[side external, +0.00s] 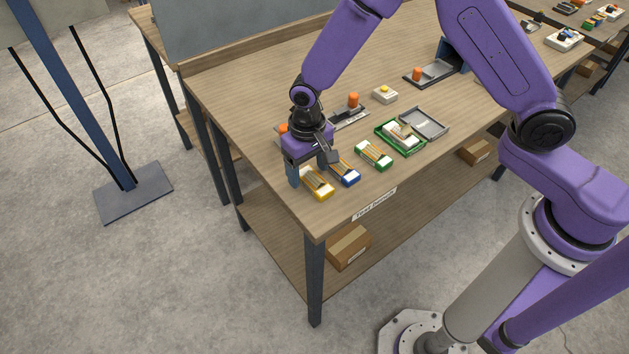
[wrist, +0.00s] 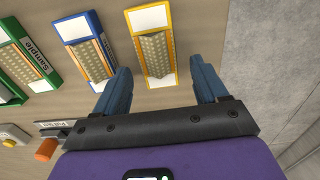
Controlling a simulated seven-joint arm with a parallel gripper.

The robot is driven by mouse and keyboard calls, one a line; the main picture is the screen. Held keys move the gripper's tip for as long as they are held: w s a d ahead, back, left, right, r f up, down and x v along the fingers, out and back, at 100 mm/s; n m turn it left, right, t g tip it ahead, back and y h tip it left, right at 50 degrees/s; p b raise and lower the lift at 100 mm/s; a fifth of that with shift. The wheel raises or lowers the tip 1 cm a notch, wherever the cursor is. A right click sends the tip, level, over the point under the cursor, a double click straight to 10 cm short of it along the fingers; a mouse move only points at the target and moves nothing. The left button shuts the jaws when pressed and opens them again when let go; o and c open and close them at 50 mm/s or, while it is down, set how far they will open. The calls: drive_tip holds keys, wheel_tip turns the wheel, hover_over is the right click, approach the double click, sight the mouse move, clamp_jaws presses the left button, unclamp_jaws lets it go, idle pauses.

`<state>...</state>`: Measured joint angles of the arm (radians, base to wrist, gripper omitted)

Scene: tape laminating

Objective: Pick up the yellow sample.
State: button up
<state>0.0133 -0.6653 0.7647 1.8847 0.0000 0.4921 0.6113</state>
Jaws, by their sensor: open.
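The yellow sample (side external: 317,183) lies flat near the front left corner of the table, a yellow-edged tray with a beige strip. In the wrist view the yellow sample (wrist: 152,45) lies ahead of the fingers, its near end reaching the gap between them. My gripper (side external: 309,172) is over the table just behind the yellow sample. In the wrist view my open gripper (wrist: 161,80) is empty, with one blue finger on each side of the sample's near end. I cannot tell how high the fingertips are above the table.
The blue sample (side external: 345,173) lies close to the right of the yellow one, and the green sample (side external: 374,155) is further right. The table edge is close to the yellow sample.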

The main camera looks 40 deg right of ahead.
drive_tip(key=shift+f, duration=0.35)
drive_tip(key=shift+c, duration=0.3)
drive_tip(key=c, duration=1.1)
drive_tip(key=shift+r, duration=0.1)
